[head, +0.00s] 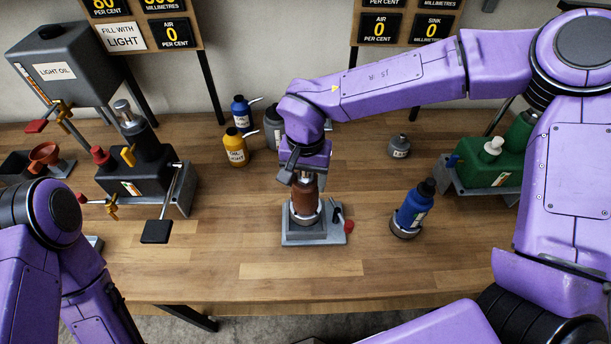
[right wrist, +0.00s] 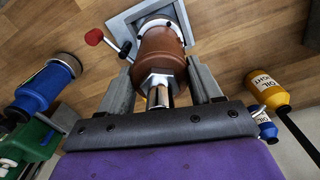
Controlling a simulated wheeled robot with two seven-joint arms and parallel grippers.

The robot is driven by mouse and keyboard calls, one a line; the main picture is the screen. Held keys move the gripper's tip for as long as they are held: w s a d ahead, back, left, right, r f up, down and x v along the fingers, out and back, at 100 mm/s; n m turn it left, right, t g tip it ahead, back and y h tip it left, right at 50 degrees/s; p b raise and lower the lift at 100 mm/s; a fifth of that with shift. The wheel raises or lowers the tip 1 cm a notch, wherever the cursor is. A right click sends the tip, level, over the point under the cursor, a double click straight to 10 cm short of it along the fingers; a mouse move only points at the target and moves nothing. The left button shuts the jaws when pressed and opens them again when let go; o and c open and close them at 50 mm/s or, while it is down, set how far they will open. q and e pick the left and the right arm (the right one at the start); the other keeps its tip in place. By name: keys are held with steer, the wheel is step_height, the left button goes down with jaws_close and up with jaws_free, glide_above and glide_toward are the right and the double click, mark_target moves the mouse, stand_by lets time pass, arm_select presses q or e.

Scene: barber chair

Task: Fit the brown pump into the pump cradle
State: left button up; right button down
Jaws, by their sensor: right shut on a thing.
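The brown pump (head: 305,197) stands upright in the head view, its lower end at the grey pump cradle (head: 297,238) on the bench. In the right wrist view the pump (right wrist: 162,50) shows its metal neck toward me and its pale lower collar at the square cradle plate (right wrist: 117,22). I cannot tell whether it is fully seated. My right gripper (head: 305,172) is shut on the pump from above, one finger on either side. A red-knobbed lever (head: 348,225) sits at the cradle's right side. My left arm shows at the lower left; its gripper is out of view.
A blue bottle (head: 414,207) leans in a round holder right of the cradle. Yellow (head: 236,148) and blue (head: 241,113) oil bottles stand behind. A black machine (head: 135,175) is at left, a green one (head: 485,165) at right. Bare bench lies in front and left of the cradle.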

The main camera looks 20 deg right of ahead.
steer(key=shift+f+b, duration=0.6)
steer(key=shift+f, duration=1.55)
steer(key=shift+c, duration=1.2)
jaws_free()
steer(key=shift+o, duration=0.6)
steer(key=shift+s, duration=0.1)
step_height(320, 180, up, 11)
steer(key=shift+f+b, duration=0.2)
steer(key=shift+b, duration=0.75)
